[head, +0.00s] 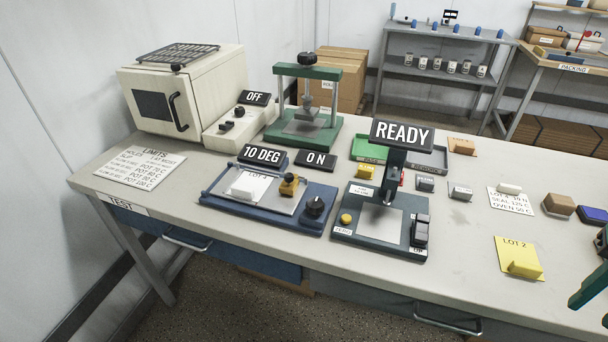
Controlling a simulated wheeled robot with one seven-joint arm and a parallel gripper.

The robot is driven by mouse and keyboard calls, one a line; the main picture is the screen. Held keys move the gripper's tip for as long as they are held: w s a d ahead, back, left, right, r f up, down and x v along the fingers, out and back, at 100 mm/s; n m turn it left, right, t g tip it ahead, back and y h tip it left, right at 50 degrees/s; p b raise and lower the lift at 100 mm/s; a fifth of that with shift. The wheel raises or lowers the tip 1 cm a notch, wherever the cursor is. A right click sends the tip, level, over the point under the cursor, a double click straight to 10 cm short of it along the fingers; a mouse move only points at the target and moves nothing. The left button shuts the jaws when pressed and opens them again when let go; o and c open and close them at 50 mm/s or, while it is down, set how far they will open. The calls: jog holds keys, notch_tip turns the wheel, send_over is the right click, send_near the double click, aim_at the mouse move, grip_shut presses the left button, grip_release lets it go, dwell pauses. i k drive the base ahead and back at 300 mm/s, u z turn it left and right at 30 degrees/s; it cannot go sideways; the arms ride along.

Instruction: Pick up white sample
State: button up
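A white block (249,185) lies on a pale plate of the blue tilt device (222,201), whose signs read "10 DEG" and "ON". A brass-coloured block (289,186) sits beside it on the same device. A smaller white piece (509,188) lies at the top of a printed card (512,203) on the right part of the table. Which of the two is the white sample I cannot tell.
The table (465,235) also holds a "READY" tester (378,225), a green press (308,70), an oven (180,95) marked "OFF", green and dark trays (428,166), small blocks, and a yellow block (524,268). A dark green object (590,285) is cut off at the right edge.

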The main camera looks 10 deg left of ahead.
aim_at(252, 186)
jog(key=z, duration=0.65)
jog(key=k, duration=1)
jog(key=u, duration=1.05)
jog(key=i, duration=1)
jog(key=z, duration=0.05)
